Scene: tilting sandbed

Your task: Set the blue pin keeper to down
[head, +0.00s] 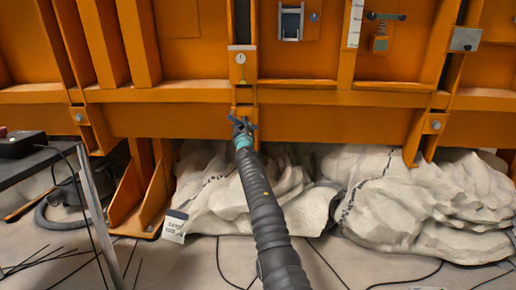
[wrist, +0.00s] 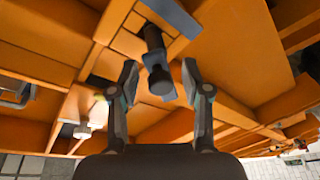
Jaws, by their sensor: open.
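My gripper (head: 243,124) is at the lower edge of the orange steel frame, in front of a vertical post. In the wrist view my gripper (wrist: 159,78) is open, one finger on each side of a dark cylindrical pin (wrist: 154,58) with a round knob end. The pin appears between the fingertips; I cannot tell whether they touch it.
Above my gripper is a small orange plate (head: 241,66) with a round dial. Pale sandbags (head: 420,200) lie below the frame. A dark bench (head: 25,150) stands left.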

